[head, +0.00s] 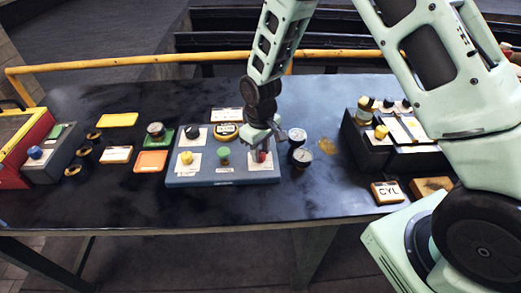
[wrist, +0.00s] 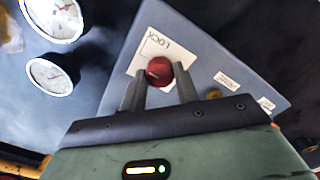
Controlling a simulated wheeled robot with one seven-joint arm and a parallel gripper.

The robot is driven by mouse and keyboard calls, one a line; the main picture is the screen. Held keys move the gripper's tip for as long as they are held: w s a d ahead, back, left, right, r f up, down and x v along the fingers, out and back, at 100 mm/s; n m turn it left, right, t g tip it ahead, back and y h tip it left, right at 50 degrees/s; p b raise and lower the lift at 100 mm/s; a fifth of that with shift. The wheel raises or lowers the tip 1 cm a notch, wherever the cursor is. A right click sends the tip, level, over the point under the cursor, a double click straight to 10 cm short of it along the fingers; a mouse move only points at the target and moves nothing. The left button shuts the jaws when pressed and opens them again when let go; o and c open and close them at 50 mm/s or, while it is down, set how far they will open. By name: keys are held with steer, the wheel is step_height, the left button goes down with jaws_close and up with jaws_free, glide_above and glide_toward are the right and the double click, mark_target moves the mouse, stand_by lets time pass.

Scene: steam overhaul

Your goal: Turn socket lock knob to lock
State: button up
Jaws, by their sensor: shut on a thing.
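The socket lock knob is a small red round knob (wrist: 159,71) on a white label marked LOCK (wrist: 150,45), at the edge of a blue-grey panel (wrist: 205,60). In the head view the red knob (head: 261,156) shows at the right end of the panel (head: 215,181), partly hidden by my gripper. My gripper (head: 258,148) points down over it. In the wrist view the two dark fingers (wrist: 158,88) stand on either side of the knob, shut on it. A pale pointer mark shows on the knob's face; its exact setting is hard to read.
Two gauges (head: 302,155) stand just right of the panel. Other knobs, including a yellow one (head: 186,157) and a green one (head: 225,153), sit on the same panel. A dark box with knobs (head: 385,145) stands at the right. Bare table lies in front of the panel.

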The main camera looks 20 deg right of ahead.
mark_target(261, 153)
steer(key=o, duration=1)
steer(key=shift+c, duration=0.2)
steer(key=shift+r, duration=0.1)
step_height(261, 153, up, 17)
steer(key=b, duration=0.2)
steer(key=shift+r+b, duration=0.15)
steer(key=shift+b, duration=0.2)
steer(key=s+a+n, duration=0.1)
steer(key=s+a, duration=0.2)
steer(key=s, duration=1)
steer(key=s+a+n, duration=0.1)
steer(key=s+a, duration=0.2)
steer(key=s, duration=1)
steer(key=shift+s+a+n+y, duration=0.2)
steer(key=shift+s+n+y, duration=0.1)
steer(key=shift+s, duration=0.1)
